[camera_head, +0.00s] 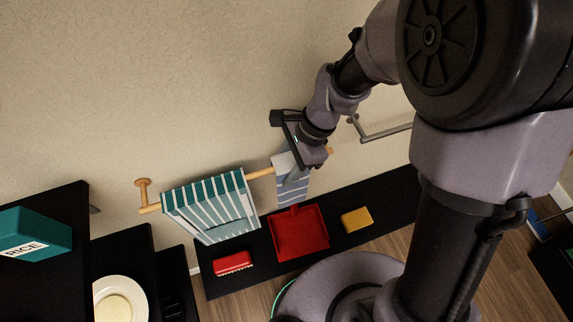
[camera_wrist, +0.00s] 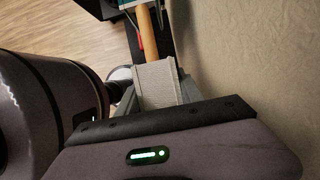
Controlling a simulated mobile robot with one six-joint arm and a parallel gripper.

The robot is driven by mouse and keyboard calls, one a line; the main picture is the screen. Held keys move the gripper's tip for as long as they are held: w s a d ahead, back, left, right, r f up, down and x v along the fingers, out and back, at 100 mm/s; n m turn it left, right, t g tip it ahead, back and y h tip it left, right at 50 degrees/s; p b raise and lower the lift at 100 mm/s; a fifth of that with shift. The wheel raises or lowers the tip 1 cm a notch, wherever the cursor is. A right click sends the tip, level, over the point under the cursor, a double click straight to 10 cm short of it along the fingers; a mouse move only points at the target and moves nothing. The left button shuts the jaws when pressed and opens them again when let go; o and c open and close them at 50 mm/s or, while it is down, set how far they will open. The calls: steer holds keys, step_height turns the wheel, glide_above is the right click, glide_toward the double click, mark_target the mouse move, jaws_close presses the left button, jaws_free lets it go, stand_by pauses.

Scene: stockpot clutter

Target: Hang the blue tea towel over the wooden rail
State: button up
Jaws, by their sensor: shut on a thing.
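The wooden rail (camera_head: 260,173) runs along the wall in the head view; a length of it also shows in the wrist view (camera_wrist: 149,38). My gripper (camera_head: 302,163) is at the rail's right part, shut on the blue tea towel (camera_head: 291,188), which has pale stripes and hangs down below the rail. In the wrist view the towel's pale upper part (camera_wrist: 158,82) lies between my fingers, and the rail disappears beneath or behind it. I cannot tell whether the towel goes fully over the rail.
A teal striped towel (camera_head: 211,206) hangs on the rail's left part. Below, a dark shelf (camera_head: 395,198) bears a red tray (camera_head: 298,233), a yellow sponge (camera_head: 356,220) and a red brush-like thing (camera_head: 233,262). A grey metal rail (camera_head: 385,132) is on the wall at right.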

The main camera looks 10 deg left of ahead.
steer(key=shift+f, duration=0.1)
steer(key=o, duration=1.5)
steer(key=p+v, duration=0.4)
steer(key=v, duration=1.4)
steer(key=s+d+f+n+t+h+b, duration=0.2)
steer(key=s+d+f+n+t+b, duration=0.5)
steer(key=b, duration=1.2)
steer(key=s+d+f+t, duration=0.1)
steer(key=s+d+f, duration=0.2)
steer(key=d+f, duration=0.1)
steer(key=shift+f+b, duration=0.35)
steer(key=shift+b, duration=0.05)
steer(key=shift+s, duration=0.1)
